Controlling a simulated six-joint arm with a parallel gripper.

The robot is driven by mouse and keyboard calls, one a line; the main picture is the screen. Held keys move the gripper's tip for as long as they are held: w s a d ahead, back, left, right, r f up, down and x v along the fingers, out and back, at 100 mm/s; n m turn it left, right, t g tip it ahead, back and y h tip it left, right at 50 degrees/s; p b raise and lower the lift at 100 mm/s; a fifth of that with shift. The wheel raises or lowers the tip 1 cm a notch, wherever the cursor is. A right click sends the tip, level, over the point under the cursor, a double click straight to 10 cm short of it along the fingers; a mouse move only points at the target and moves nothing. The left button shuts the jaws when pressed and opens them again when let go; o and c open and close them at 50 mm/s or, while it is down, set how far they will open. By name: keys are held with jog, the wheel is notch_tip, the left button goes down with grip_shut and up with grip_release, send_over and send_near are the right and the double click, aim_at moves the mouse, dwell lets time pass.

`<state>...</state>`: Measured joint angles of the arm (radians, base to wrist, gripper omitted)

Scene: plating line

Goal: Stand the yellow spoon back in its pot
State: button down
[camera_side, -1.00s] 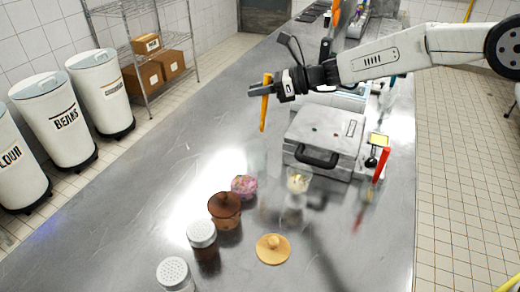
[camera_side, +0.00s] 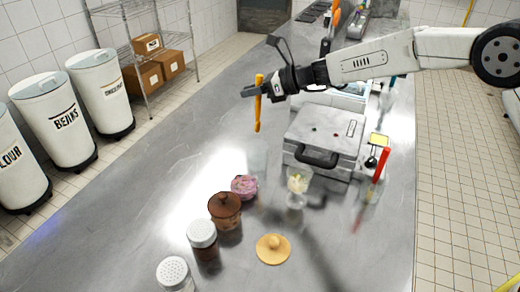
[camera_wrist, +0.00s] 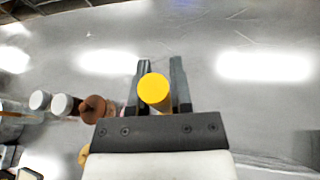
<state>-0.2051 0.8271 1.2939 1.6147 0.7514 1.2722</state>
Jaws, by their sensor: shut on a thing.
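The yellow spoon (camera_side: 258,112) hangs nearly upright in the air above the steel counter. My gripper (camera_side: 254,90) is shut on its upper part; in the wrist view the spoon's round yellow end (camera_wrist: 154,88) shows between the two dark fingers (camera_wrist: 159,75). A faint clear pot (camera_side: 257,158) seems to stand on the counter below the spoon's lower end, with a gap between them; its outline is hard to make out. A red spoon (camera_side: 381,164) stands tilted in another clear pot (camera_side: 371,191) at the right.
A pink-topped dish (camera_side: 243,187), a brown lidded pot (camera_side: 224,207) and shaker jars (camera_side: 203,238) stand in front. A glass cup (camera_side: 297,186) and a grey press (camera_side: 325,140) are to the right. A tan lid (camera_side: 272,249) lies flat. The counter's left side is clear.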

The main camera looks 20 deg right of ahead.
notch_tip(320, 180, down, 10)
jog(key=shift+f, duration=0.15)
dwell(1.1)
jog(key=shift+c, duration=2.2)
grip_release()
jog(key=v, duration=0.7)
jog(key=shift+s+d, duration=0.2)
jog(key=shift+d, duration=0.1)
